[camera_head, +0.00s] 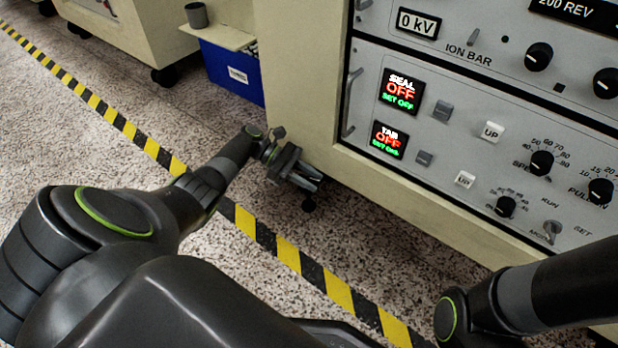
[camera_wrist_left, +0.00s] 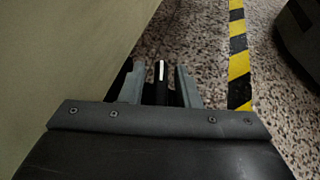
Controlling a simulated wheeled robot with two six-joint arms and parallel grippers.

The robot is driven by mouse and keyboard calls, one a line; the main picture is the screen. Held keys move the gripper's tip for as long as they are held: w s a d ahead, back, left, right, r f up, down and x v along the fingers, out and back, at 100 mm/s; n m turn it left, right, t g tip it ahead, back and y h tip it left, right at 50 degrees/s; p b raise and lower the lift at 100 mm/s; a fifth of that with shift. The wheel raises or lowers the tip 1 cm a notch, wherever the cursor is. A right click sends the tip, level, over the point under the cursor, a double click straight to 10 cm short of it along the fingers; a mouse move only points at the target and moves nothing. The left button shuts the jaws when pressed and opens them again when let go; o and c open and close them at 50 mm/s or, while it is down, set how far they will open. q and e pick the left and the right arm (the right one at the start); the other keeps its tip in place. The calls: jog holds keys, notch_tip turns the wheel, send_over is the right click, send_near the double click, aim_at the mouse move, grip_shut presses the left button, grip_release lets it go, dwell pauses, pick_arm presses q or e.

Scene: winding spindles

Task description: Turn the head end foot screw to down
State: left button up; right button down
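My left gripper (camera_head: 308,178) is low beside the lower edge of the cream machine cabinet (camera_head: 298,85), just above the floor. In the left wrist view its two grey fingers (camera_wrist_left: 160,82) stand apart. Between them is a dark upright part with a white stripe (camera_wrist_left: 160,71), which looks like the foot screw's handle. Narrow gaps show on both sides of its upper end; contact lower down is too dark to tell. In the head view a small black foot (camera_head: 308,204) shows just below the gripper, and the screw is mostly hidden. My right gripper is out of view.
The machine's control panel (camera_head: 455,130) with knobs and displays is at the right. Black-yellow floor tape (camera_head: 288,254) runs diagonally past my left arm. A blue bin (camera_head: 232,72) and a grey cup (camera_head: 196,15) are at the back. Speckled floor is clear at the left.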

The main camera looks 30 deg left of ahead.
pick_arm(q)
jog(key=shift+o, duration=0.3)
jog(key=shift+a, duration=0.1)
jog(key=shift+s+a+r, duration=0.1)
jog(key=shift+a+r, duration=0.1)
jog(key=shift+a, duration=0.15)
jog(key=b+v, duration=0.1)
jog(key=v, duration=1.5)
jog(key=shift+a+r+b, duration=0.15)
jog(key=shift+a+b, duration=0.1)
jog(key=shift+b, duration=0.05)
jog(key=shift+o, duration=0.3)
